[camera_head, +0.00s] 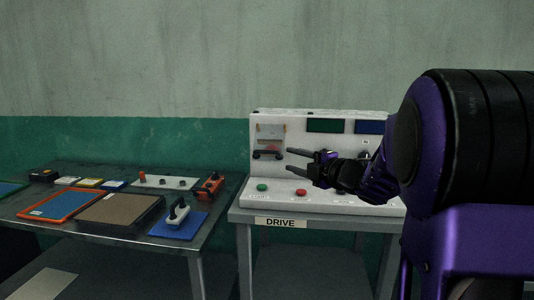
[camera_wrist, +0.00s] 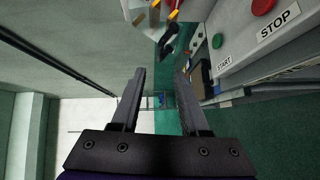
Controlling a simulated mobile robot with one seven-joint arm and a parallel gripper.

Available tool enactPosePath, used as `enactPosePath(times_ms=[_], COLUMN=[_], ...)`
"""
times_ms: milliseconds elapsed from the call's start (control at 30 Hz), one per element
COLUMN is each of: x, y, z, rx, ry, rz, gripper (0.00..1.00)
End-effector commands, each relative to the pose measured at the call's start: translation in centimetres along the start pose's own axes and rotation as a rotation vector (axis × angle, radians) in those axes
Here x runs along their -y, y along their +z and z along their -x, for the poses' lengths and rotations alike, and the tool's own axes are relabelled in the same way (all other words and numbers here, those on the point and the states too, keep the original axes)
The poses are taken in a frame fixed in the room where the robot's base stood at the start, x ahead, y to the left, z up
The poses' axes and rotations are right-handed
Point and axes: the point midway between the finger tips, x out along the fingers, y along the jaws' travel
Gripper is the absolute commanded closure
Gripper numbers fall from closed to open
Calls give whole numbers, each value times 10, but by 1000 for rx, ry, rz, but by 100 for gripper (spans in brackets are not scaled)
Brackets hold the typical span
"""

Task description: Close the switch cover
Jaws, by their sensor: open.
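The switch cover (camera_head: 270,133) is on the upper left of the white control panel (camera_head: 320,160) in the head view. It looks like a pale flap with orange bits at its top corners. A red part and a black bar-like handle (camera_head: 267,155) show at its lower edge. I cannot tell how far the cover is swung. My gripper (camera_head: 289,160) is open and empty, just right of the cover and apart from it. In the wrist view my gripper (camera_wrist: 160,73) shows two spread fingers, with the black handle (camera_wrist: 168,38) beyond the tips.
The panel's sloped front has a green START button (camera_head: 262,187) and a red STOP button (camera_head: 301,192). It stands on a grey table labelled DRIVE (camera_head: 281,222). A metal table (camera_head: 120,232) at left holds trays and switch boxes. My arm hides the panel's right side.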

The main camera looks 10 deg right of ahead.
Motion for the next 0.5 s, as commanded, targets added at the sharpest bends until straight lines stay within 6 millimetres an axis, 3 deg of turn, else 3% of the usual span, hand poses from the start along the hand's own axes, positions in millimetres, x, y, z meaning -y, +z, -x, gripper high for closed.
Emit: enactPosePath(times_ms=[300,500], x=[0,0], y=[0,0], z=[-72,-104], rx=[-2,-1], ry=[-1,-1], rz=[0,-1], gripper=[55,55])
